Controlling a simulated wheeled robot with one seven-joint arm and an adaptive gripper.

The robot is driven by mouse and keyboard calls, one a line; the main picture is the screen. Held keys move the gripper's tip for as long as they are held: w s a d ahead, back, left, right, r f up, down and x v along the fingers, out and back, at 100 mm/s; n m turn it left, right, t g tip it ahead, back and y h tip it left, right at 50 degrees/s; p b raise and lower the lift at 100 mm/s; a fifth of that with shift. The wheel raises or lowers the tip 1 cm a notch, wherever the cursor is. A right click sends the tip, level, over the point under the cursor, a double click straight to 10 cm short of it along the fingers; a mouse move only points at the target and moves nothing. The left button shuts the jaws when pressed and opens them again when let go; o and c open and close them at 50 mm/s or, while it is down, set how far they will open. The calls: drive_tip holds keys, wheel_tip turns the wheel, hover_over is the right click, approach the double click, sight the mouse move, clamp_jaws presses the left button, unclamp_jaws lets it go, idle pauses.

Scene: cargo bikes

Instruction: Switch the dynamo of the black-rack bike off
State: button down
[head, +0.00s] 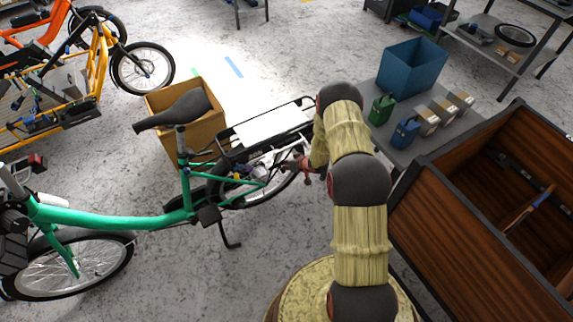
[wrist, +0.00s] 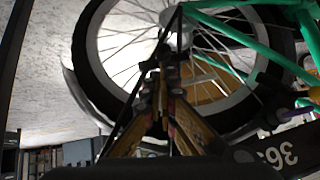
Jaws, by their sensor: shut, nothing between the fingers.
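A green bike (head: 125,220) stands on its kickstand in the head view, with a black rack (head: 240,154) carrying a flat white panel over its rear wheel (head: 222,192). My gripper (head: 303,164) is beside the rear wheel, below the rack, partly hidden by my arm. In the wrist view my gripper (wrist: 163,72) is shut and empty, in front of the spokes just below the silver hub (wrist: 175,22). The rear wheel (wrist: 90,45) and green frame tubes (wrist: 235,30) show behind it. I cannot make out the dynamo or its switch; contact is unclear.
A cardboard box (head: 180,105) stands behind the bike. A wooden cargo box (head: 470,215) is close on the right. A grey table with a blue bin (head: 412,66) and green and blue cans is behind my arm. Orange and yellow bikes stand at the back left.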

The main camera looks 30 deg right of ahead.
sight(283, 172)
drive_tip(key=shift+s, duration=0.1)
drive_tip(key=f, duration=0.1)
drive_tip(key=s+a+f, duration=0.1)
drive_tip(key=f, duration=0.1)
drive_tip(key=shift+s+a+f+b, duration=0.15)
drive_tip(key=shift+a+f+b, duration=0.15)
drive_tip(key=shift+a, duration=0.05)
